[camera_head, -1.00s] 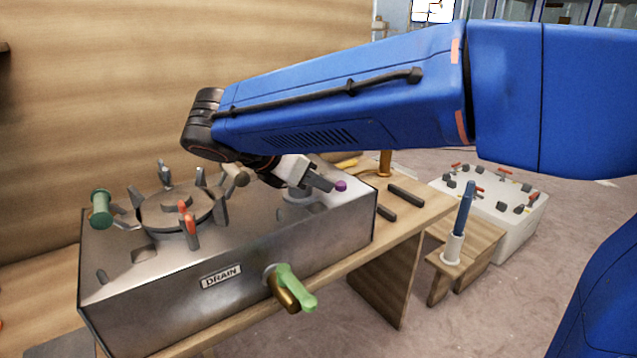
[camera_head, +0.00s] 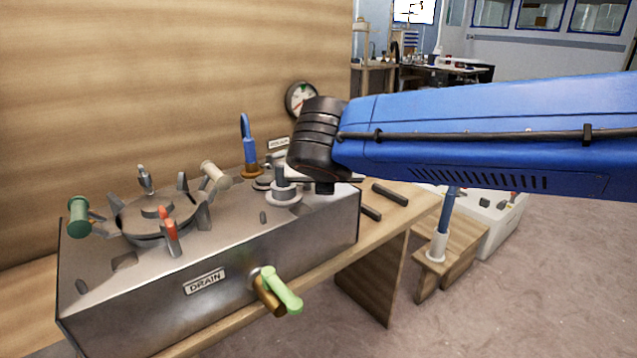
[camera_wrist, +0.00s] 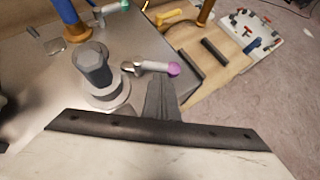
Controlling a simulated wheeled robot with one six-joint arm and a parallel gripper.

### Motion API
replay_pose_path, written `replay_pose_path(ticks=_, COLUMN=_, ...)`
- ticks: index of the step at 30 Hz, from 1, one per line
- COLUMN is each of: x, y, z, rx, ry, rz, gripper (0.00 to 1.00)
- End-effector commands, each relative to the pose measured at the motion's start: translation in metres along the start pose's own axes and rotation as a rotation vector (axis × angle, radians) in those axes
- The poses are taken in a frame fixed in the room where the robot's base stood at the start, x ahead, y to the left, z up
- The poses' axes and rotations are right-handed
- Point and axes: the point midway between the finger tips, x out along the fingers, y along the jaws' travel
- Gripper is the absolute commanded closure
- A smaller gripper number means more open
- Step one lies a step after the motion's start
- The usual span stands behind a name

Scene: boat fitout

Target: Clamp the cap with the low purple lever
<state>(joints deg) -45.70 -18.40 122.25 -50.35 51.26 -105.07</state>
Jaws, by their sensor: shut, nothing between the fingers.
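The low purple lever (camera_wrist: 173,69) shows in the wrist view as a short grey arm with a purple knob, pointing right. It sits beside a round grey cap with a dark upright post (camera_wrist: 93,68). The same capped fitting stands at the right end of the metal box in the head view (camera_head: 284,193). My gripper (camera_wrist: 162,88) is shut and empty, with its fingertips just below the purple knob in the wrist view. I cannot tell whether they touch it. In the head view the purple knob and my fingers are hidden by my wrist.
The metal box (camera_head: 150,310) also carries a clamped round lid (camera_head: 158,222), a green knob (camera_head: 78,215), a red lever (camera_head: 168,226) and a green-handled drain valve (camera_head: 282,288). A blue upright handle (camera_head: 249,145) stands behind. Dark bars (camera_head: 388,194) lie on the wooden bench right of the box.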

Motion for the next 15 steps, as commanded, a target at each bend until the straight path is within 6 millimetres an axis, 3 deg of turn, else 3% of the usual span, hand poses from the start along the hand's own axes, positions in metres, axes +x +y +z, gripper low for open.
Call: replay_pose_path(ticks=15, x=0.0076, y=-0.0082, z=0.0061, rx=-0.124, ry=0.001, rz=0.151, gripper=1.00)
